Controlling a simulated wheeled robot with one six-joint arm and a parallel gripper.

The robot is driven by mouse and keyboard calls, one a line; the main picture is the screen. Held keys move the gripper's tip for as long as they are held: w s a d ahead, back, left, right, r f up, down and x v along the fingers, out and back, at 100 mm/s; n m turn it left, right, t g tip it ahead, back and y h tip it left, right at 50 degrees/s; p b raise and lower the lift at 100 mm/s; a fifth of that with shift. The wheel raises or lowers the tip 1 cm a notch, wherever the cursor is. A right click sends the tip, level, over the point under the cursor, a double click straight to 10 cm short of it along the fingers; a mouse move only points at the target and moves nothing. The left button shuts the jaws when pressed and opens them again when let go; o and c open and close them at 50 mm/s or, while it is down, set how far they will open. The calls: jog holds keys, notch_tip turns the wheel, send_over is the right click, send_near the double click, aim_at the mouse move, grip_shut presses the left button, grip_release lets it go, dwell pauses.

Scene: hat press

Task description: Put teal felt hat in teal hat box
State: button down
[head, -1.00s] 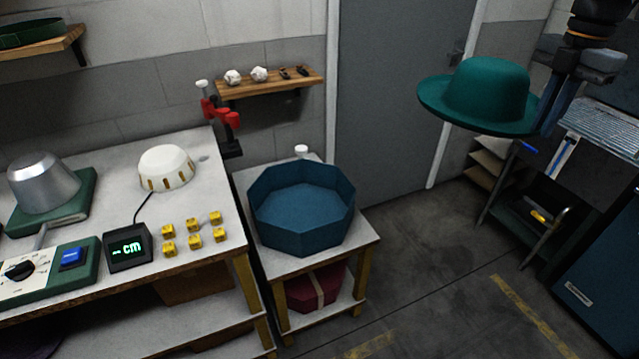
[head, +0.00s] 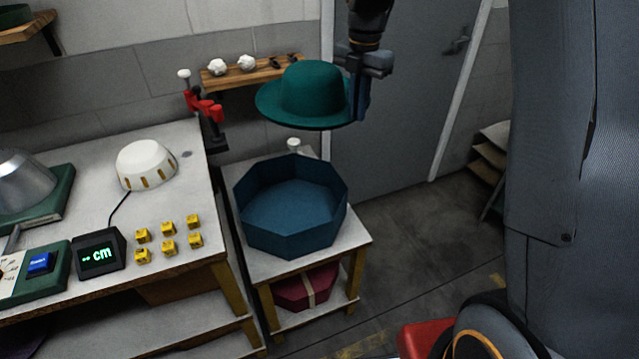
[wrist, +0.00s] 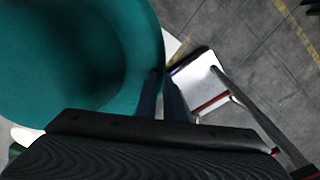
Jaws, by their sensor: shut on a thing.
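The teal felt hat (head: 314,92) hangs level in the air, crown up. My gripper (head: 357,104) is shut on the right side of its brim. In the wrist view the hat (wrist: 75,55) fills the upper left, with the gripper fingers (wrist: 163,98) at its right edge. The teal hat box (head: 292,208) is an open, empty octagon on a small side table (head: 357,238). The hat is above and behind the box in the head view, apart from it. The box is not clearly visible in the wrist view.
A wall shelf (head: 248,73) is behind the hat. A red clamp (head: 205,108) and a white knob (head: 294,145) stand near the box. A dark red box (head: 300,290) sits on the lower shelf. The workbench (head: 190,210) with a white dome (head: 146,165) is at left.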

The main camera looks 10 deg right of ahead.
jog(key=shift+s+a+f+b, duration=0.45)
jog(key=shift+a+f+b, duration=1.15)
jog(key=shift+f, duration=4.95)
jog(key=shift+s+a+f+b, duration=0.45)
jog(key=shift+a+f+b, duration=1.05)
jog(key=shift+f, duration=5.1)
jog(key=shift+s+a+f+b, duration=0.45)
jog(key=shift+a+f+b, duration=1.15)
jog(key=shift+f, duration=4.95)
jog(key=shift+d+f+b, duration=0.4)
jog(key=shift+d+b, duration=0.15)
jog(key=shift+b, duration=0.15)
jog(key=c, duration=1.8)
grip_release()
jog(key=shift+r, duration=0.1)
